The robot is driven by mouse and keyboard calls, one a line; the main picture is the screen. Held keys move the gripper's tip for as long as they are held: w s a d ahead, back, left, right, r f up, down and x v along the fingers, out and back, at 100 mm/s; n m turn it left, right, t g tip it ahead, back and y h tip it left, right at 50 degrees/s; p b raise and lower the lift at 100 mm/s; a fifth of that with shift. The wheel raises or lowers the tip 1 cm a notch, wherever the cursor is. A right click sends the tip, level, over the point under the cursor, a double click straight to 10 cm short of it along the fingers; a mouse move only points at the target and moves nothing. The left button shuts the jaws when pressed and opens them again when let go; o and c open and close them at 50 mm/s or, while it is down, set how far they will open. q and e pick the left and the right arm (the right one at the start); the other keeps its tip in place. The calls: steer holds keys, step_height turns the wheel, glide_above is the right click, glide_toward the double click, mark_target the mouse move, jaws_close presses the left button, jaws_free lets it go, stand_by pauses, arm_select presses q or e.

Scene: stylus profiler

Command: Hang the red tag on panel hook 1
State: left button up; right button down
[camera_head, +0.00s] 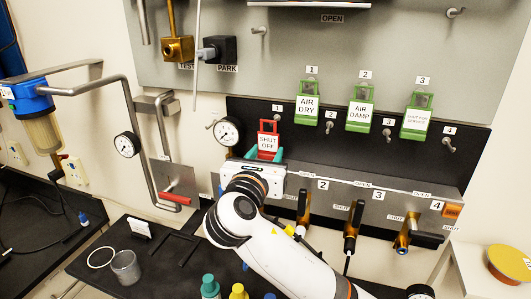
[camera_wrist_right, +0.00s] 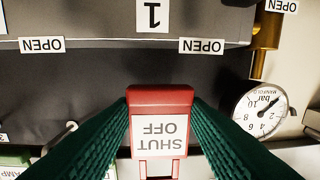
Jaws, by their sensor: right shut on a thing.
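The red tag (camera_head: 268,141), with a white label reading SHUT OFF, stands upright in my right gripper (camera_head: 265,154), whose teal fingers are shut on it. In the right wrist view the red tag (camera_wrist_right: 160,95) shows upside down between the two fingers. On the dark panel, a small plate marked 1 (camera_head: 277,108) sits just above and right of the tag's top. The hook under that plate is mostly hidden or too small to make out, so I cannot tell whether the tag touches it. My left gripper is not in view.
Green tags (camera_head: 307,103) hang along the panel's top. Bare hooks 2 (camera_head: 329,127), 3 (camera_head: 387,137) and 4 (camera_head: 449,145) lie to the right. A pressure gauge (camera_head: 227,131) is close left of the tag. The valve box (camera_head: 360,190) with handles juts out below.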

mark_target(268, 156)
steer(key=shift+w, duration=0.15)
steer(key=shift+p+x, duration=0.45)
steer(key=shift+x, duration=1.4)
steer(key=shift+d, duration=0.2)
steer(key=shift+f, duration=0.5)
steer(key=c, duration=0.7)
jaws_free()
steer(key=shift+c, duration=0.2)
steer(key=shift+c, duration=0.4)
